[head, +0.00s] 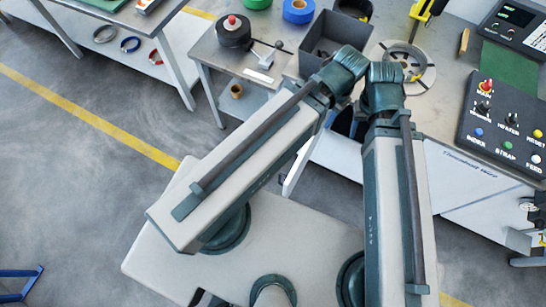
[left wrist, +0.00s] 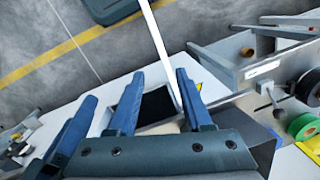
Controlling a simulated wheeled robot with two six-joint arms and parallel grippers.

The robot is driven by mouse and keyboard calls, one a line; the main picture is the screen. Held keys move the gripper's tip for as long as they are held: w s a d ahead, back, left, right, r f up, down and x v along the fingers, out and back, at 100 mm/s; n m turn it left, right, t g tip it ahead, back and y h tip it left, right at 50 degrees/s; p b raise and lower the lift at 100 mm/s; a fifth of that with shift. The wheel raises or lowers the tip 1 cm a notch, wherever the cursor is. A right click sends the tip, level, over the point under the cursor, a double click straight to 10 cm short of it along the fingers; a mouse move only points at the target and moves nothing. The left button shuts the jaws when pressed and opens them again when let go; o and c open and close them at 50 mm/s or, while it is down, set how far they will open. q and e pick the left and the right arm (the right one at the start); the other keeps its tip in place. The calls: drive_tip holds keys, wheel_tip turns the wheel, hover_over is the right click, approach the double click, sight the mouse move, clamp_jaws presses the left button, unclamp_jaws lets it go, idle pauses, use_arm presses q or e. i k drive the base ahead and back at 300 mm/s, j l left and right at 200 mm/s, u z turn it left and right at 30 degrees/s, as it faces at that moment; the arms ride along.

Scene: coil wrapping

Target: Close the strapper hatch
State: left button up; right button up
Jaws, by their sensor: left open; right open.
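The strapper hatch appears as a thin pale panel (head: 301,163) standing out from the left end of the white cabinet front in the head view, seen almost edge-on. In the left wrist view it is a long white strip (left wrist: 159,45) beside a dark opening (left wrist: 156,106). My left gripper (left wrist: 158,78) is open with its blue fingers in front of that opening, and nothing shows between them. My folded arms hide it in the head view. Contact with the panel cannot be judged.
The bench carries a grey bin (head: 322,38), a round slotted turntable (head: 402,66) and a button panel (head: 508,120). A small side table (head: 213,55) holds a dark disc with a red knob (head: 233,27).

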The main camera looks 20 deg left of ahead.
sight(292, 176)
drive_tip(key=k+j+z, duration=0.3)
drive_tip(key=k+j, duration=0.25)
drive_tip(key=j, duration=0.2)
drive_tip(key=k+j+z, duration=0.3)
drive_tip(key=k+j, duration=0.3)
drive_tip(key=k+j+u, duration=0.1)
drive_tip(key=k+u, duration=0.35)
drive_tip(key=i, duration=0.1)
